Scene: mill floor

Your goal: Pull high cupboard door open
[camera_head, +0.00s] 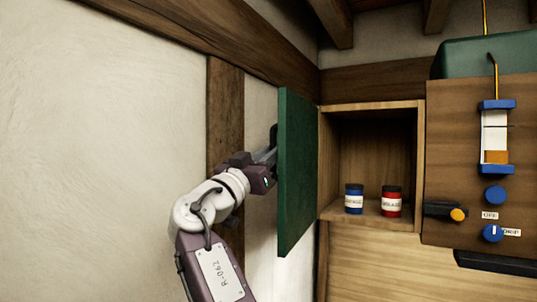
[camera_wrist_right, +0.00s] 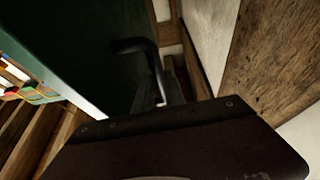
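The green cupboard door (camera_head: 297,170) stands swung wide open, out from the left side of the wooden cupboard (camera_head: 375,105), seen nearly edge-on. My right gripper (camera_head: 271,145) is at the door's outer face, on the left, with its tip partly hidden by the door. In the right wrist view the green door (camera_wrist_right: 60,35) fills the upper left, and a dark curved part (camera_wrist_right: 135,47) lies close to it. I cannot tell whether that is a handle or a finger, nor whether the fingers are closed. My left gripper is not in view.
A wooden control panel (camera_head: 465,190) with blue knobs is at the right. A plaster wall (camera_head: 100,130) and wooden post (camera_head: 225,110) are at the left, near my arm.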

